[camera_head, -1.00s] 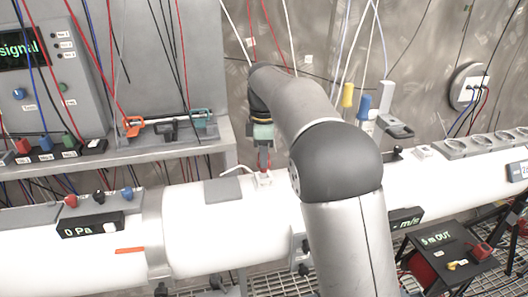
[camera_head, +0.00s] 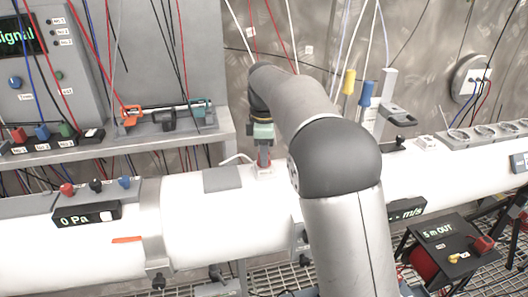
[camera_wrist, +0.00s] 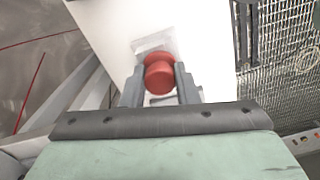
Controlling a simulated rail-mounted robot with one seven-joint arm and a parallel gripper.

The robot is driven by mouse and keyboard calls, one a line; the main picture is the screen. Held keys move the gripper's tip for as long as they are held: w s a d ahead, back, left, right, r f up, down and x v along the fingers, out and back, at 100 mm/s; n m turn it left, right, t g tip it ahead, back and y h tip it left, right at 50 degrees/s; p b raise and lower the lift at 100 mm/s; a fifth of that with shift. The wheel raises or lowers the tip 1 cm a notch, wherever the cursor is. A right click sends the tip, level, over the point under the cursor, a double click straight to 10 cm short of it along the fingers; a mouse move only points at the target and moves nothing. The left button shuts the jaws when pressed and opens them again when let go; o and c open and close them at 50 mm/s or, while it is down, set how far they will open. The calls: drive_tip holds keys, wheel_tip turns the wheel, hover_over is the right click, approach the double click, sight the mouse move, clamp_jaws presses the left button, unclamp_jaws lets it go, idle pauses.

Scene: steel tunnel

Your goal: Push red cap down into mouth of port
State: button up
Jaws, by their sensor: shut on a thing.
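The red cap (camera_wrist: 158,76) is between my two gripper fingers in the wrist view, with its round top showing. In the head view my gripper (camera_head: 264,152) points down at the white pipe, and a bit of red shows between its fingers. The port (camera_head: 266,171) is a small pale block on top of the pipe, directly below the fingers. In the wrist view part of the port's pale square base (camera_wrist: 152,44) shows beyond the cap. The cap hides the port's mouth, so I cannot tell whether it is in the mouth or just above.
A grey plate (camera_head: 222,179) lies on the pipe (camera_head: 195,215) left of the port. A pressure display (camera_head: 87,214) is farther left. A shelf (camera_head: 150,150) with tools stands behind. My arm hides the pipe right of the port.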

drive_tip(key=o, duration=1)
drive_tip(key=shift+r, duration=0.15)
wheel_tip(320, 180, up, 16)
drive_tip(key=p, duration=0.2)
drive_tip(key=s+d+f+m+b, duration=0.1)
drive_tip(key=s+d+f+m, duration=0.2)
drive_tip(key=s+d+m, duration=0.25)
drive_tip(key=s+d+f+m+b, duration=0.1)
drive_tip(key=s+d+f+m, duration=0.3)
drive_tip(key=s+d, duration=0.25)
drive_tip(key=s+d+f+m, duration=0.1)
drive_tip(key=s+f+m, duration=0.2)
drive_tip(key=s+f, duration=0.3)
drive_tip(key=s+d+f+m, duration=0.2)
drive_tip(key=s+f+m, duration=0.1)
drive_tip(key=s+f, duration=0.3)
drive_tip(key=s+d+f+m+t, duration=0.1)
drive_tip(key=s+d+f+m, duration=0.1)
drive_tip(key=s+f, duration=0.4)
drive_tip(key=shift+s+m+b, duration=0.35)
drive_tip(key=shift+s+m, duration=0.1)
drive_tip(key=shift+s, duration=1.45)
